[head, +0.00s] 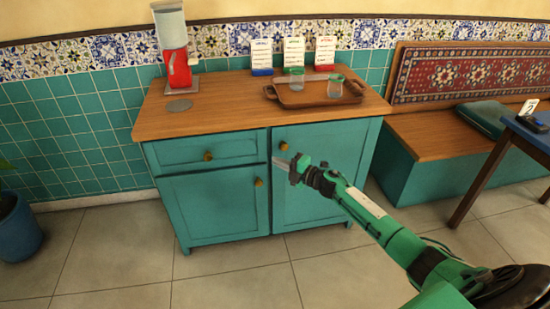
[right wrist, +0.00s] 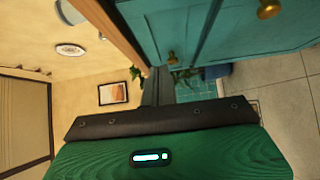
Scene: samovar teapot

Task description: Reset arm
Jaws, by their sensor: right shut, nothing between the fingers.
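My right arm reaches in from the lower right in the head view. Its gripper (head: 293,163) is shut and empty, in front of the teal cabinet (head: 228,203) below the worktop edge. The fingers also show in the right wrist view (right wrist: 158,88), as a narrow shut bar close to the cabinet front. A brass knob (head: 283,146) on the right door lies just above the gripper in the head view. I cannot tell whether they touch. My left gripper is not in view.
On the wooden worktop (head: 220,98) stand a red dispenser (head: 179,70) and a wooden tray (head: 312,101) with glasses. Several cards (head: 293,52) stand behind. A bench (head: 430,140) and a blue table (head: 530,132) are at right, a plant pot (head: 17,232) at left. Floor in front is clear.

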